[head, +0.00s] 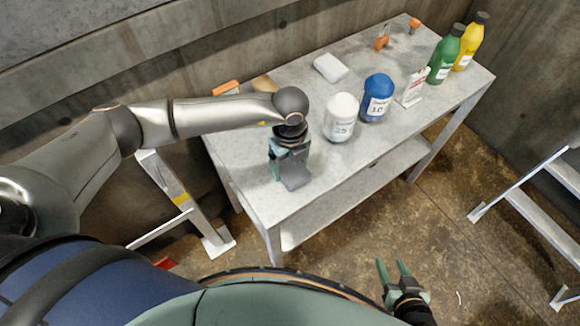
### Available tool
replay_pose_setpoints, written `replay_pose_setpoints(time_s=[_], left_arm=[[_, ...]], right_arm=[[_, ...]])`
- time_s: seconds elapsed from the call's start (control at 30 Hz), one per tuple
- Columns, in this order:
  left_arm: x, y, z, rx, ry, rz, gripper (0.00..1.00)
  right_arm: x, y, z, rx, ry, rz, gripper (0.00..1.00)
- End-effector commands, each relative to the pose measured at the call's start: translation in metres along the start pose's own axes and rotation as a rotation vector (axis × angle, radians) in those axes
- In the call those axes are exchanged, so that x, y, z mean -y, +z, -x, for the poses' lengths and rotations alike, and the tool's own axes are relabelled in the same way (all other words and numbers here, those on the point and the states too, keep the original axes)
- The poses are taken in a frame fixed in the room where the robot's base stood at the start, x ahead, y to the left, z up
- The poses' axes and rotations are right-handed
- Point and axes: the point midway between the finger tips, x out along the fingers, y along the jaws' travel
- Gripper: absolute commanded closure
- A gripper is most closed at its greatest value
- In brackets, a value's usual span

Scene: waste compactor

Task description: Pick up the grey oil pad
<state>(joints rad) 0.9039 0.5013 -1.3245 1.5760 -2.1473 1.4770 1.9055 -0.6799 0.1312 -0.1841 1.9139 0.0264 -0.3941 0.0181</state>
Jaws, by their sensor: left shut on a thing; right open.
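The grey oil pad (295,175) is a small dark grey flat piece at the left end of the metal table (262,205). My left gripper (288,167) is above that end of the table, pointing down, and is shut on the pad. The fingers hide part of the pad, and I cannot tell whether it still touches the tabletop. My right gripper (394,270) is open and empty, low in front of the table over the floor.
On the table stand a white container (341,118), a blue container (377,98), a small sign (412,88), a green bottle (444,56) and a yellow bottle (470,42). A white block (330,68) lies behind. Ladders stand left (172,185) and right (530,205).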

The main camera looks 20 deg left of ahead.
Motion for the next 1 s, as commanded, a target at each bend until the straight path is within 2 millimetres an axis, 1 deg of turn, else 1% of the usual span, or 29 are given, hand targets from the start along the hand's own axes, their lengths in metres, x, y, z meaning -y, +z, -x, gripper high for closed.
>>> replay_pose_setpoints(time_s=[0.03, 0.23, 0.47, 0.63, 0.73, 0.8, 0.87, 0.97, 1.0], left_arm=[[0.000, 0.000, 0.000, 0.000, -0.001, 0.000, 0.53], [0.000, 0.000, 0.000, 0.000, -0.001, 0.000, 0.75], [0.000, 0.000, 0.001, 0.000, -0.001, 0.000, 0.75], [0.001, 0.001, 0.009, 0.001, -0.002, 0.000, 0.75], [0.001, 0.001, 0.020, 0.002, -0.004, 0.000, 0.75], [0.001, 0.000, 0.032, 0.001, -0.005, -0.001, 0.75], [-0.005, -0.003, 0.039, 0.000, -0.002, -0.002, 0.75], [-0.018, -0.009, 0.056, 0.001, -0.004, -0.004, 0.75], [-0.024, -0.013, 0.064, 0.000, -0.004, -0.004, 0.75]], right_arm=[[0.000, 0.000, 0.000, -0.001, 0.000, 0.000, 0.50], [0.000, -0.001, 0.000, -0.001, 0.000, 0.000, 0.50], [0.000, -0.001, 0.000, -0.001, 0.000, 0.000, 0.50], [0.000, -0.001, 0.000, -0.001, 0.000, 0.000, 0.50], [0.000, -0.001, 0.000, -0.001, 0.000, 0.000, 0.50], [0.000, -0.001, 0.000, -0.002, 0.000, 0.000, 0.50], [0.000, -0.001, 0.000, -0.002, 0.000, 0.000, 0.50], [0.000, -0.002, 0.000, -0.002, 0.000, 0.000, 0.50], [0.000, -0.001, 0.000, -0.002, 0.000, 0.000, 0.50]])
